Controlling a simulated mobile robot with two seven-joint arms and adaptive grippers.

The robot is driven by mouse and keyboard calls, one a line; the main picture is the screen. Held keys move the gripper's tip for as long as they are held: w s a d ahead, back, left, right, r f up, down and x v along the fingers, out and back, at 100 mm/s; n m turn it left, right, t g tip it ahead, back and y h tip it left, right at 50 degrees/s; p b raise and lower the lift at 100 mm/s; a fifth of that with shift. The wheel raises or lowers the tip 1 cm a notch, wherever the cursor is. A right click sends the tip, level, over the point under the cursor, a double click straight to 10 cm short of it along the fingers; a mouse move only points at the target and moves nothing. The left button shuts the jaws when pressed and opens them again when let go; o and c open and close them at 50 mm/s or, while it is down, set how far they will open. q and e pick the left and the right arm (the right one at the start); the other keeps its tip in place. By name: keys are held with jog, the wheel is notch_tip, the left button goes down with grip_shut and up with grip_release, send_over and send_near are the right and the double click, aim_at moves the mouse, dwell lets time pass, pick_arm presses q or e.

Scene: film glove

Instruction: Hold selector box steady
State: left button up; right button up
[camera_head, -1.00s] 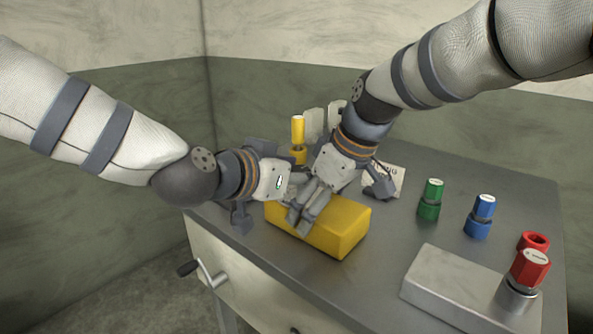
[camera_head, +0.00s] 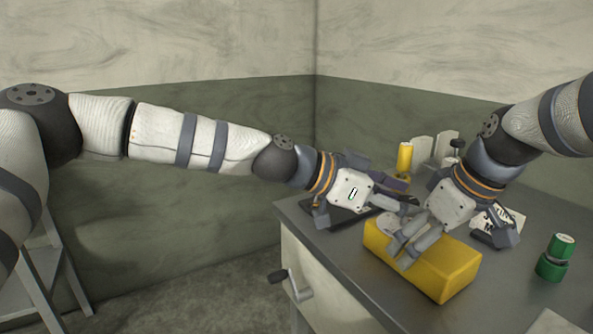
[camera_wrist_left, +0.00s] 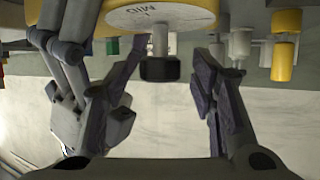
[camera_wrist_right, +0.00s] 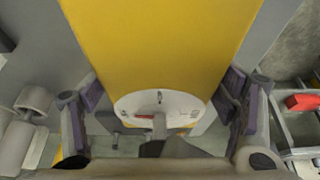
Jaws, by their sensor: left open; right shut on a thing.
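The yellow selector box (camera_head: 450,272) lies on the grey table. My right gripper (camera_head: 408,240) is over it, shut on it; in the right wrist view its fingers stand either side of the yellow box (camera_wrist_right: 160,40). A white dial disc (camera_wrist_right: 160,105) with a small lever shows on the box's end there. My left gripper (camera_head: 392,198) is open behind the box's left end. In the left wrist view a black knob (camera_wrist_left: 160,68) on a short stem lies between its spread fingers, in front of the white disc (camera_wrist_left: 160,14) marked MID. Contact there cannot be told.
A white card (camera_head: 508,218) lies behind the right gripper. A crank handle (camera_head: 290,282) sticks out of the table's front. The grey tabletop (camera_head: 345,255) left of the box is bare.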

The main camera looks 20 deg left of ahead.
pick_arm(q)
jog(key=m+g+h, duration=0.2)
jog(key=m+g, duration=0.1)
jog(key=shift+w+a+m+g, duration=0.1)
jog(key=shift+w+m+g, duration=0.2)
jog(key=m+g, duration=0.3)
jog(key=shift+w+g, duration=0.15)
jog(key=shift+g, duration=0.25)
jog(key=v, duration=1.2)
jog(key=w+a+f+n+t, duration=0.1)
jog(key=w+t, duration=0.1)
jog(key=w+a+f+n+t, duration=0.1)
jog(key=w+a+f, duration=0.1)
jog(key=w, duration=0.1)
jog(key=w+a+f+n+t, duration=0.1)
jog(key=w+a+f+t, duration=0.1)
jog(key=shift+w+n+t, duration=0.15)
jog(key=shift+n+t, duration=0.15)
jog(key=shift+n, duration=0.1)
jog(key=w+a+f+n+t+y, duration=0.4)
jog(key=w+a+n+t, duration=0.1)
jog(key=a, duration=0.4)
jog(key=shift+w+a+t+y, duration=0.2)
jog(key=shift+a+t+y, duration=0.1)
jog(key=shift+t+y, duration=0.15)
jog(key=shift+f, duration=0.15)
